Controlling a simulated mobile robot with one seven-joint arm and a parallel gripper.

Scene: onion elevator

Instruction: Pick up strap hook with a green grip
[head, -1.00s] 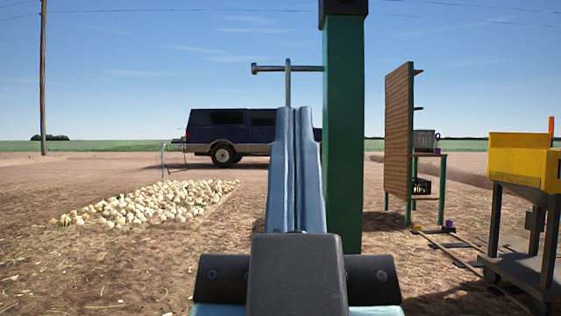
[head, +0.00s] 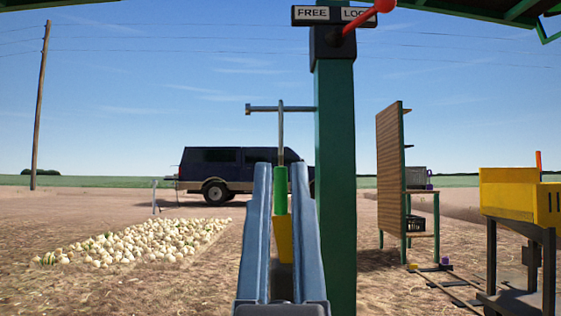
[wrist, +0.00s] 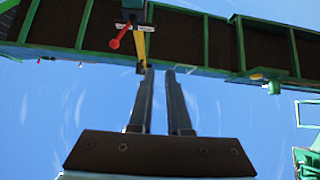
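The strap hook has a bright green grip (head: 281,190) under a thin metal rod (head: 281,135). The rod joins a horizontal bar beside the green post. Yellow strap or material (head: 284,238) shows below the grip; a yellow piece (wrist: 141,46) also shows past the fingertips in the wrist view. My gripper (head: 281,172) has two blue-grey fingers, open and pointing forward. The green grip appears in the gap between them. I cannot tell whether it is truly between the fingers or beyond them. In the wrist view my gripper (wrist: 159,74) is open and empty.
A green post (head: 336,190) stands just right of the fingers. A red-knobbed lever (head: 370,18) and a FREE/LOCK sign (head: 312,14) sit at its top. A yellow bin (head: 510,195) and a shelf board (head: 390,170) stand right. Onions (head: 140,243) and a dark vehicle (head: 225,165) lie beyond.

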